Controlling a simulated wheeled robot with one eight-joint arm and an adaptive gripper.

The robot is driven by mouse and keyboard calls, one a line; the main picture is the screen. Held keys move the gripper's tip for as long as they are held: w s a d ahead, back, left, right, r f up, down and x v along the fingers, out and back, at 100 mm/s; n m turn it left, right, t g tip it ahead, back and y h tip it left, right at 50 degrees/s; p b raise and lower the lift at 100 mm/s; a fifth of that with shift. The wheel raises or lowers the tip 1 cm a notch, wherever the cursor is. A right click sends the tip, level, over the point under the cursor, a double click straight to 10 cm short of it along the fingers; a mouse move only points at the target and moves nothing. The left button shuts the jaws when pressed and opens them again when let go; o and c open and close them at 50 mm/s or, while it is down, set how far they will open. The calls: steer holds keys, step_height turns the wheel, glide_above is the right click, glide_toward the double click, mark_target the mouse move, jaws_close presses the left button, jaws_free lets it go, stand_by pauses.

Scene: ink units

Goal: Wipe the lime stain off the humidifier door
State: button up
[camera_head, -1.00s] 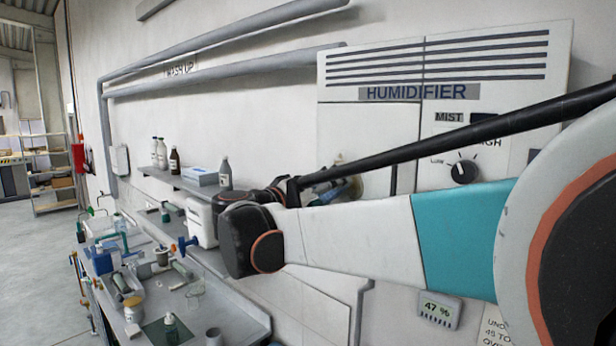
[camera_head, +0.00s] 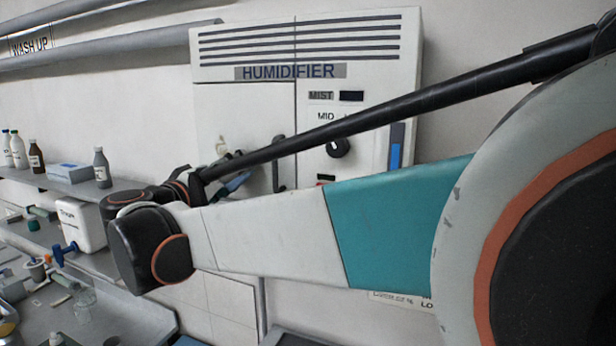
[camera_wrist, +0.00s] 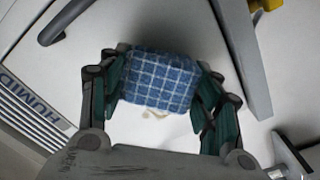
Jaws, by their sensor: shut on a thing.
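The humidifier (camera_head: 350,65) is a white wall cabinet with slots on top. Its door (camera_head: 235,105) is the left panel, with a dark handle (camera_head: 278,172); the handle also shows in the wrist view (camera_wrist: 58,30). My gripper (camera_wrist: 160,72) is shut on a blue checked cloth pad (camera_wrist: 160,82) in front of the door. A pale cream lime stain (camera_wrist: 156,114) shows just beside the pad's lower edge; part may be hidden under it. A pale patch (camera_head: 221,146) also shows on the door in the head view. My arm hides the door's lower part; whether the pad touches cannot be told.
A dark knob (camera_head: 338,147) sits on the panel right of the door. Bottles, a blue box (camera_head: 70,173) and a white canister (camera_head: 80,225) stand on shelves at left. A cluttered bench (camera_head: 110,318) lies below. Grey pipes run along the wall.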

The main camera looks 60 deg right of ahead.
steer(key=shift+s+d, duration=0.1)
steer(key=shift+s, duration=0.75)
steer(key=shift+w+d+r+p, duration=0.1)
steer(key=shift+r+p, duration=0.6)
steer(key=shift+r, duration=0.2)
steer(key=shift+w+f+b, duration=0.1)
steer(key=shift+w+b, duration=0.35)
steer(key=shift+w, duration=0.7)
steer(key=shift+w+r, duration=0.95)
steer(key=shift+w, duration=2.85)
steer(key=shift+s+p, duration=0.4)
steer(key=shift+s, duration=4.65)
steer(key=shift+f, duration=0.1)
